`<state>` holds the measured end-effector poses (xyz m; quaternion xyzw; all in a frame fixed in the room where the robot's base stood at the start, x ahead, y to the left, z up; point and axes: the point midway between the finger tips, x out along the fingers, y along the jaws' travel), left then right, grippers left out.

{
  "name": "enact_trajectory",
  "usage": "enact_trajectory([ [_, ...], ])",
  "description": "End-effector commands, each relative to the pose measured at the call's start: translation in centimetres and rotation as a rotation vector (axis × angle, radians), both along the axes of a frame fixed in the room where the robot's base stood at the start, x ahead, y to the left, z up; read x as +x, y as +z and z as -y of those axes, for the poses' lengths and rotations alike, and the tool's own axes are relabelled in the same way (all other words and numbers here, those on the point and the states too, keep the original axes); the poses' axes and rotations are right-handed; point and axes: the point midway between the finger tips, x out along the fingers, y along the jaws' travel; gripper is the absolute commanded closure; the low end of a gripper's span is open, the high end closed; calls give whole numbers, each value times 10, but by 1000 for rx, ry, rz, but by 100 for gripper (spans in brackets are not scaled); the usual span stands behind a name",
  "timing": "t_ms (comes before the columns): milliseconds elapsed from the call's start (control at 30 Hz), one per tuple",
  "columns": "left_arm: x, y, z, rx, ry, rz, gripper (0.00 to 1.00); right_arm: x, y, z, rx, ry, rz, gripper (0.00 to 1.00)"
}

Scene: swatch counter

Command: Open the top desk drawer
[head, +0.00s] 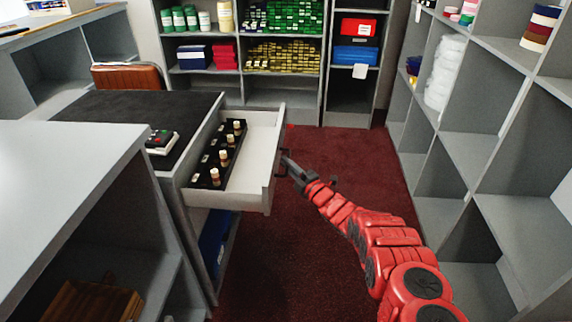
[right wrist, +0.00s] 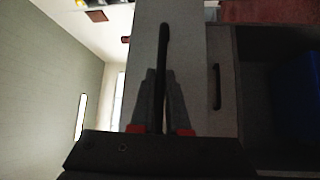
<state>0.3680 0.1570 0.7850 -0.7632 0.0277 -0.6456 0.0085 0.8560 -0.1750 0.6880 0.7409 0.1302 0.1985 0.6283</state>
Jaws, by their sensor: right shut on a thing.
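The top desk drawer (head: 261,132) is pulled well out from the grey desk with the dark top (head: 85,103). Inside it, along its left side, lies a black tray (head: 205,177) with several small bottles. My right gripper (head: 284,158) is at the drawer's front and shut on its dark handle. In the right wrist view, the dark bar handle (right wrist: 164,50) runs between the two fingers of my right gripper (right wrist: 160,85). A second handle (right wrist: 216,87) shows on another front beside it. My left gripper is not in view.
Grey open shelves (head: 466,146) stand along the right. A grey counter (head: 60,160) fills the near left. Stocked shelves stand at the back. The dark red floor (head: 345,160) between desk and right shelves is clear. A brown chair (head: 127,77) is behind the desk.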

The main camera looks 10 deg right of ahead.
Motion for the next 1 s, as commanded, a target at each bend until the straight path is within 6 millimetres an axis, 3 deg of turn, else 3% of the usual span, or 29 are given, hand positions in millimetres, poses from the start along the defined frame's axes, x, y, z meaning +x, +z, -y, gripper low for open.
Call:
enact_trajectory([
  [33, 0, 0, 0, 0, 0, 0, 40, 0, -1, -1, 0, 0, -2, 100],
  [67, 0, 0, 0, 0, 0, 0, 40, 0, -1, -1, 0, 0, -2, 83],
  [200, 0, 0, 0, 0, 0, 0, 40, 0, -1, -1, 0, 0, -1, 58],
  [667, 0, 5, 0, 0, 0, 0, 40, -7, -1, 4, 0, 0, -5, 57],
  [1000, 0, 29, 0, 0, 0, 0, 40, -58, -4, 31, 2, -5, -6, 57],
])
